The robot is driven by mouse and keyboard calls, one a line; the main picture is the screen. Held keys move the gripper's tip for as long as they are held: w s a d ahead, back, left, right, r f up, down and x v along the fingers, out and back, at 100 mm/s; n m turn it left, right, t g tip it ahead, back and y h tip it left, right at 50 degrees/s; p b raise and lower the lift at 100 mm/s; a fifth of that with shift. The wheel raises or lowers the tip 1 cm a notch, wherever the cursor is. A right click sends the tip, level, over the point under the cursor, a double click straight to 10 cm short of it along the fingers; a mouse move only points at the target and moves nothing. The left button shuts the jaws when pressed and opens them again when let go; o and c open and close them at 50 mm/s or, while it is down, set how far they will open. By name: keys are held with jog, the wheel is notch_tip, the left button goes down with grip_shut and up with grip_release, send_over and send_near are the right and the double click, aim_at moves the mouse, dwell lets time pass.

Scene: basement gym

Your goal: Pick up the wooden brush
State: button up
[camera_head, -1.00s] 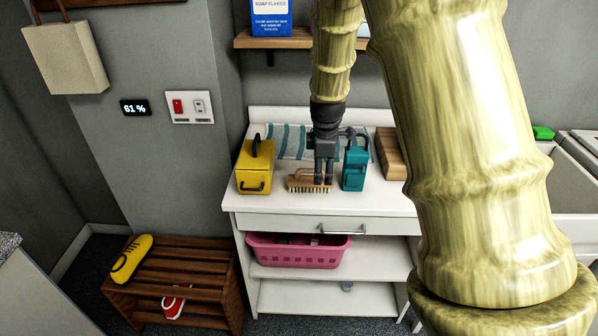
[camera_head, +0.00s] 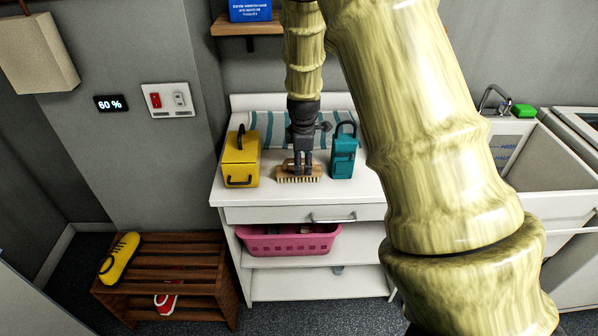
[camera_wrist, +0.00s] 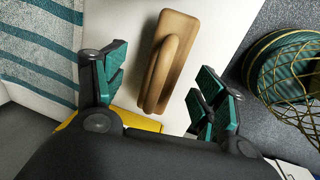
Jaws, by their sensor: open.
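The wooden brush (camera_head: 299,174) lies bristles down on the white counter, between a yellow box and a teal case. In the wrist view the brush (camera_wrist: 168,62) shows its light wooden back and raised handle, lying between my open fingers. My gripper (camera_head: 303,168) points straight down, right at the brush and partly in front of it. In the wrist view my gripper (camera_wrist: 158,88) has its teal-padded fingers apart on either side of the brush, with nothing clamped. I cannot tell whether the fingers touch the brush.
The yellow box (camera_head: 240,160) stands close left and the teal case (camera_head: 343,152) close right. A striped towel (camera_head: 268,130) lies behind. A pink basket (camera_head: 288,240) sits on the shelf below. The counter's front strip (camera_head: 280,197) is clear.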

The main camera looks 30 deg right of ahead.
jog(key=shift+f+p, duration=0.85)
jog(key=shift+f, duration=0.75)
jog(key=shift+w+f, duration=0.15)
jog(key=shift+f, duration=0.8)
jog(key=c, duration=1.2)
